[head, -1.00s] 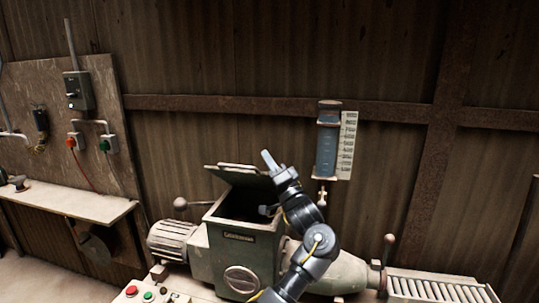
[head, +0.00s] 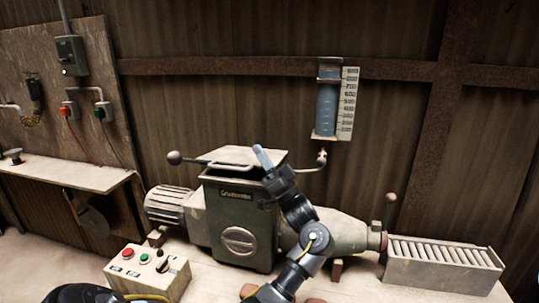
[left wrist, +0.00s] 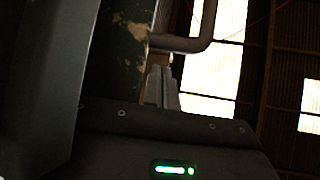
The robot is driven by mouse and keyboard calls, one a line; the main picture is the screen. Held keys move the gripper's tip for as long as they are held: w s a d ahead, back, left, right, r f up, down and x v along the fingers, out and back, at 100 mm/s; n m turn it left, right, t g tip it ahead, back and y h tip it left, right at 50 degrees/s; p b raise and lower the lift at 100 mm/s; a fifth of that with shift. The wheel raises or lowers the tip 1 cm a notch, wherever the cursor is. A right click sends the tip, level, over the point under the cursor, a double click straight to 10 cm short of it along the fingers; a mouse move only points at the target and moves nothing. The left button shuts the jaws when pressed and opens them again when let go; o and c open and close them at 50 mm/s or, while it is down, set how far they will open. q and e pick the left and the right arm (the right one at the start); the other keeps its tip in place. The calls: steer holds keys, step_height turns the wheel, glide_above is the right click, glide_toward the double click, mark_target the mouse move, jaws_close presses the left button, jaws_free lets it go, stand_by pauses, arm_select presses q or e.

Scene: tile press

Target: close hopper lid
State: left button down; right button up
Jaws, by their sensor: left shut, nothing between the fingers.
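In the left wrist view the fingers (left wrist: 160,88) stand beside a worn, dark green surface (left wrist: 122,45), with a bent bar (left wrist: 190,42) above. My right gripper is not in view.
A control box (head: 147,272) with red, green and black controls stands front left. A motor (head: 168,205) sits left of the hopper, a roller conveyor (head: 440,265) at the right. A blue gauge tube (head: 327,110) hangs on the wall behind.

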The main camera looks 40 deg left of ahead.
arm_select(q)
steer(key=shift+a, duration=0.1)
steer(key=r+p, duration=0.2)
steer(key=w+d+r+p, duration=0.1)
steer(key=shift+d+r, duration=0.1)
steer(key=shift+r, duration=0.25)
steer(key=w+b+v, duration=0.1)
steer(key=b+v, duration=0.3)
steer(key=v, duration=0.6)
steer(key=shift+w+f+b, duration=0.3)
steer(key=shift+f+b, duration=0.05)
steer(key=shift+b, duration=0.05)
steer(key=shift+t, duration=0.3)
